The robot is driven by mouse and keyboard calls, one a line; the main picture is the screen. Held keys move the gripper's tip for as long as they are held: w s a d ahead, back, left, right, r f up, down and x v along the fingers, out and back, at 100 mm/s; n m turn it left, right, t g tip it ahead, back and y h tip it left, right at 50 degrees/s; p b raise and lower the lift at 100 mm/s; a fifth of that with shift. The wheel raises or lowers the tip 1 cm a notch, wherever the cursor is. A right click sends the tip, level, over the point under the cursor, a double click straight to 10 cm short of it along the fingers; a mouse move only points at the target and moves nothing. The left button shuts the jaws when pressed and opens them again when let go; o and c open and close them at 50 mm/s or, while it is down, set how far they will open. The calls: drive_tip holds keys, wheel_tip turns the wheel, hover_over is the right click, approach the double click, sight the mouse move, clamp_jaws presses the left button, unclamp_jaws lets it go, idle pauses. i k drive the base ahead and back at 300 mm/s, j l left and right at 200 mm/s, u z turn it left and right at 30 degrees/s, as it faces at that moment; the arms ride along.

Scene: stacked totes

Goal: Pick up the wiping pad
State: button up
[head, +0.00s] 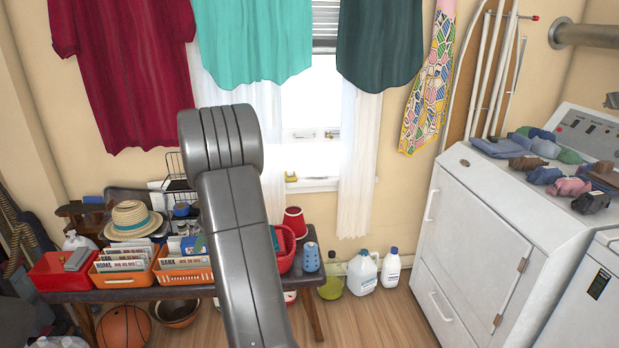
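I cannot tell for sure which thing is the wiping pad. A small flat grey block (77,259) rests tilted in the red tote (50,283) at the left end of the bench. A small yellow item (291,177) lies on the window sill, too small to make out. My grey arm rises through the middle of the head view and hides part of the bench and the window. My gripper is outside the view, so its distance from these things does not show.
The dark bench (140,294) also holds orange totes (183,276) of printed booklets, a straw hat (132,221) and a red basket (284,262). A basketball (123,326) sits below. Bottles (362,273) stand right of the bench. A white washer (470,245) bears folded cloths.

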sight(290, 175)
drive_tip(key=i+j+z, duration=0.15)
drive_tip(key=i+z, duration=0.15)
drive_tip(key=z, duration=0.15)
drive_tip(key=i+j+z, duration=0.25)
drive_tip(key=z, duration=0.2)
drive_tip(key=i+j+z, duration=0.2)
drive_tip(key=j+z, duration=0.25)
drive_tip(key=i+j, duration=0.15)
drive_tip(key=j, duration=0.2)
drive_tip(key=i+j, duration=0.15)
drive_tip(key=j, duration=0.15)
drive_tip(key=i+j+z, duration=0.1)
drive_tip(key=j, duration=0.25)
drive_tip(key=i+j, duration=0.2)
drive_tip(key=j, duration=0.15)
drive_tip(key=i+j+z, duration=0.1)
drive_tip(key=j, duration=0.25)
